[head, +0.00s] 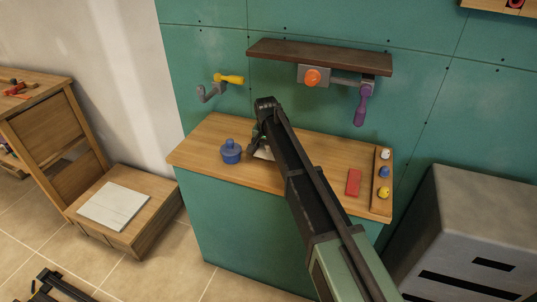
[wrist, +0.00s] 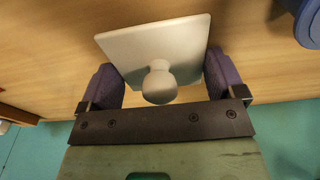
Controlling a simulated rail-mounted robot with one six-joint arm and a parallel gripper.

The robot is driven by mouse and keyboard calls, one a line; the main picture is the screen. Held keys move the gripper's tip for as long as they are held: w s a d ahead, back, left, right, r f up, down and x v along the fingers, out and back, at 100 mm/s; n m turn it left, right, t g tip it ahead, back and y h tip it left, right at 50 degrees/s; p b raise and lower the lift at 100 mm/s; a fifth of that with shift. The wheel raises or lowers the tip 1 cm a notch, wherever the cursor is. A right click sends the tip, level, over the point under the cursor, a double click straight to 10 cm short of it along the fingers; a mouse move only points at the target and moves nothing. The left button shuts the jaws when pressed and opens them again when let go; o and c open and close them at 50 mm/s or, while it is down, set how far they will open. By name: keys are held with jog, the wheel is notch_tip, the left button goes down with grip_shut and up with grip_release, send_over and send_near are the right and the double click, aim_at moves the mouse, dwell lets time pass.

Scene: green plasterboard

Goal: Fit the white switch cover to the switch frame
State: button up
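The white switch cover, a pale square plate with a round knob (wrist: 160,84), is in the wrist view. In the head view a small pale part of it (head: 263,154) shows on the wooden bench top, beside my gripper (head: 265,134). In the wrist view the two purple finger pads of my gripper (wrist: 163,85) stand wide apart, one on each side of the knob, with gaps between knob and pads. The plate lies tilted in the picture beyond the fingers. I cannot make out the switch frame for certain; my arm hides part of the bench.
A blue lidded pot (head: 231,151) stands left of my gripper. A red block (head: 353,183) and a wooden rack (head: 381,206) with white, blue and yellow knobs lie at the right. A dark shelf (head: 320,56), an orange-knobbed grey fitting and a yellow-handled hook (head: 229,79) are on the green wall.

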jog(key=shift+c, duration=0.9)
jog(key=shift+r, duration=0.1)
notch_tip(320, 180, up, 20)
jog(key=p, duration=2)
